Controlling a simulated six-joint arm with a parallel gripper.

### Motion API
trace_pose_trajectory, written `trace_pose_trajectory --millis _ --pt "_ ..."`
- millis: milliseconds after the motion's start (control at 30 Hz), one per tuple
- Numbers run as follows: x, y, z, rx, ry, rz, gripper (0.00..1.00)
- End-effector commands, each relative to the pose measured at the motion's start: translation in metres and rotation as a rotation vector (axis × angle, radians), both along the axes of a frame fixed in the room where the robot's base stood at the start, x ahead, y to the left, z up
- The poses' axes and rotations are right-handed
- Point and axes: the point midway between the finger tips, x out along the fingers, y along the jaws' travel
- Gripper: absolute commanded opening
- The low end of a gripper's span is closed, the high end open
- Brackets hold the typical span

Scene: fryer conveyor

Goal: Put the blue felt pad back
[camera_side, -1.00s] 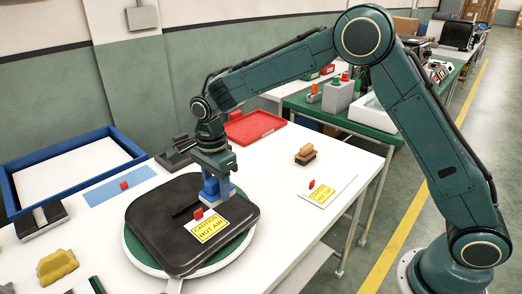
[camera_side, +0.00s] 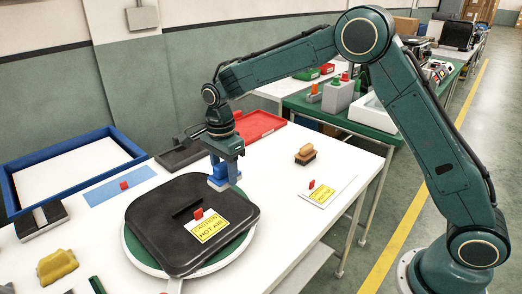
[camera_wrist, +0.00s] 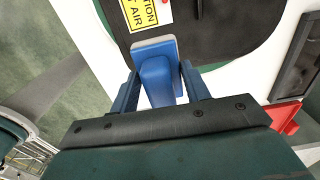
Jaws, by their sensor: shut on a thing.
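My gripper (camera_side: 224,164) is shut on the blue felt pad (camera_side: 218,180), a blue block with a pale grey underside. It is held at the far right edge of the black lid (camera_side: 165,225), and I cannot tell whether it touches anything below. In the wrist view, my gripper (camera_wrist: 160,88) has a finger on each side of the blue felt pad (camera_wrist: 156,75), with its grey edge facing the lid. The black lid lies on a round green-rimmed plate (camera_side: 135,252) and carries a yellow caution label (camera_side: 208,228) and a red tab.
A flat blue sheet (camera_side: 105,193) with a red tab lies left of the lid. A dark tray (camera_side: 172,160) and a red tray (camera_side: 262,124) lie behind. A brush (camera_side: 305,155) and a white sheet (camera_side: 340,187) with a caution label lie to the right. A yellow sponge (camera_side: 56,266) is front left.

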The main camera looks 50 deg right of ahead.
Motion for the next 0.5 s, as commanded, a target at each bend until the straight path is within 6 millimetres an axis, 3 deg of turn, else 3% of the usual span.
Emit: trace_pose_trajectory --millis 233,500 --pt "0.024 -0.078 0.014 -0.001 -0.002 -0.009 0.28" --pt "0.035 -0.172 0.031 -0.001 0.000 -0.008 0.28"
